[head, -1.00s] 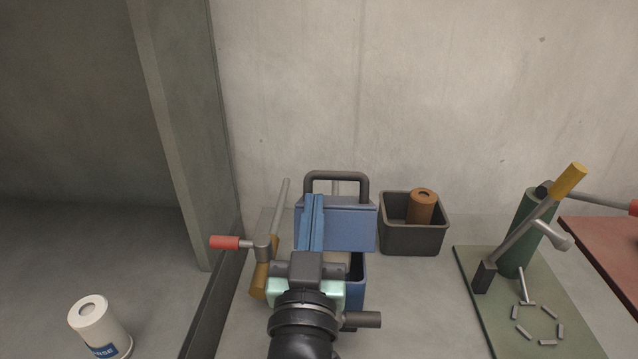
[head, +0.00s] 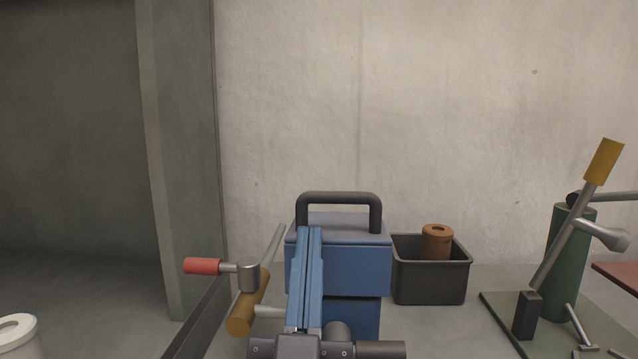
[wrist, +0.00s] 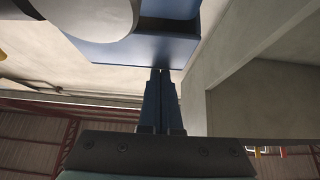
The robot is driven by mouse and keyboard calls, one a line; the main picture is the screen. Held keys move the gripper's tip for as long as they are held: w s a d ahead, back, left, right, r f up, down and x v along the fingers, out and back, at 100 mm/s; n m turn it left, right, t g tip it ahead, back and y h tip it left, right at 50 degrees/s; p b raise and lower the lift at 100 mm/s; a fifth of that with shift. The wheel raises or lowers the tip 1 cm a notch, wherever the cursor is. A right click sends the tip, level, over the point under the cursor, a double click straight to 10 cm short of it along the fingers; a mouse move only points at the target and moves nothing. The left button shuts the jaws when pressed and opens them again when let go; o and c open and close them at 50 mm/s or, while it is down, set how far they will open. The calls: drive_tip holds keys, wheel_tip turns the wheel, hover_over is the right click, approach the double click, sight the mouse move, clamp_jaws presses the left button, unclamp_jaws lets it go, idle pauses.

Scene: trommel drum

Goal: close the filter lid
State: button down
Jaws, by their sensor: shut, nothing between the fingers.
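The blue filter housing (head: 352,318) stands straight ahead, with its blue lid (head: 350,268) and black handle (head: 340,197) above it. The lid appears to sit low over the housing with no dark opening showing. Whether it is fully seated I cannot tell. My gripper (head: 315,230) has its blue fingers together and empty, overlapping the left part of the lid in the head view. In the wrist view the fingertips (wrist: 160,70) meet the edge of a blue panel (wrist: 150,50). Touch is not certain. My wrist hides the housing's lower part.
A red-gripped lever (head: 203,266) and a yellow-brown cylinder (head: 247,303) are close left of my fingers. A dark bin (head: 432,285) holding a brown cartridge (head: 437,242) stands right. A green stand (head: 567,265) is further right. A white cartridge (head: 15,335) is at lower left.

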drive_tip(key=shift+f+b, duration=0.45)
drive_tip(key=shift+b, duration=0.15)
drive_tip(key=shift+r, duration=0.15)
